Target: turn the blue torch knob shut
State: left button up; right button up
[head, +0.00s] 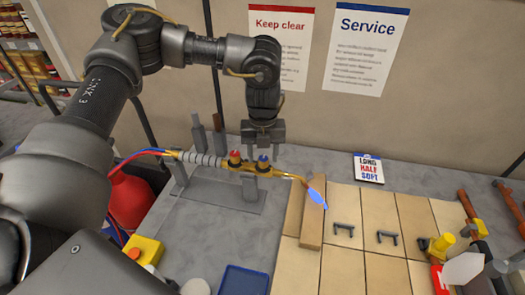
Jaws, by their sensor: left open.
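The torch (203,158) lies level in a grey stand on the bench, with a ribbed grey handle and a brass front. Its bent tip gives a blue flame (317,198) at the right. The blue knob (263,162) sits on top of the brass body, with the red knob (235,157) just left of it. My left gripper (263,147) points down from above, open, with its fingers right at the blue knob. Whether the fingers touch the knob I cannot tell. My right gripper is not in view.
A wooden strip (312,225) and pale tiles (346,268) lie under and right of the flame. A red cylinder (130,197) stands left, with red and blue hoses to the torch. A blue tray (243,281) is in front. Copper pipes (470,215) lie right.

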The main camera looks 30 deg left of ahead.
pick_arm(q)
jog(key=shift+w+f, duration=0.2)
jog(key=shift+f, duration=0.15)
jog(key=shift+s, duration=0.1)
jog(key=c, duration=1)
